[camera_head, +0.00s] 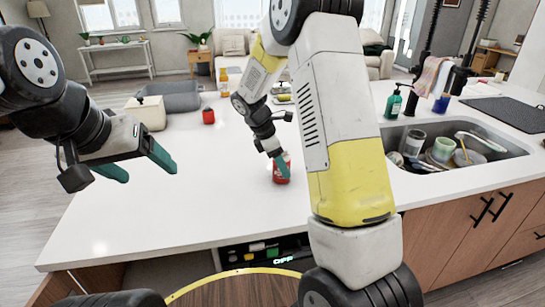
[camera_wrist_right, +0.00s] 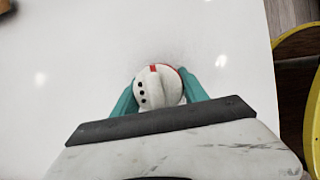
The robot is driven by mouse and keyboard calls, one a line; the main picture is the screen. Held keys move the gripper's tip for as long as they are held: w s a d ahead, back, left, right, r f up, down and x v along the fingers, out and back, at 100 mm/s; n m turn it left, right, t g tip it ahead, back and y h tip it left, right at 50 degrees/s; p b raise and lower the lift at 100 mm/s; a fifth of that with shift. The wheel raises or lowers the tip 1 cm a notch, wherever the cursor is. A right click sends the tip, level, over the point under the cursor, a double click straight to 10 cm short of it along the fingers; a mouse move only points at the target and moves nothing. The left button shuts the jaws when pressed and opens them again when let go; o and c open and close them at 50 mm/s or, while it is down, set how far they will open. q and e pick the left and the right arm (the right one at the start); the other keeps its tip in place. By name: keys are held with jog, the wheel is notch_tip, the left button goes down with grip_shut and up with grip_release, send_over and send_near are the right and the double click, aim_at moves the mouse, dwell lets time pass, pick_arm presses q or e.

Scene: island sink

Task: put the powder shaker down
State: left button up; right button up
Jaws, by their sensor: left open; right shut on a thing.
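The powder shaker (camera_head: 281,175) is a small red can over the white counter, left of the sink. My right gripper (camera_head: 280,163) is shut on it. In the right wrist view the shaker's white lid (camera_wrist_right: 157,86), with dark dots and a red rim, sits between the two green fingers. The shaker looks upright, with its base at or very near the countertop; I cannot tell whether it touches. My left gripper (camera_head: 140,166) is open and empty, above the counter's left part.
The white counter (camera_head: 190,205) is clear around the shaker. A red object (camera_head: 208,117), a cream box (camera_head: 146,113) and a grey bin (camera_head: 178,96) stand further back. A sink (camera_head: 455,145) with dishes and a green soap bottle (camera_head: 393,102) are at the right.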

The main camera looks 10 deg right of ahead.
jog(key=shift+f, duration=0.1)
jog(key=o, duration=1.5)
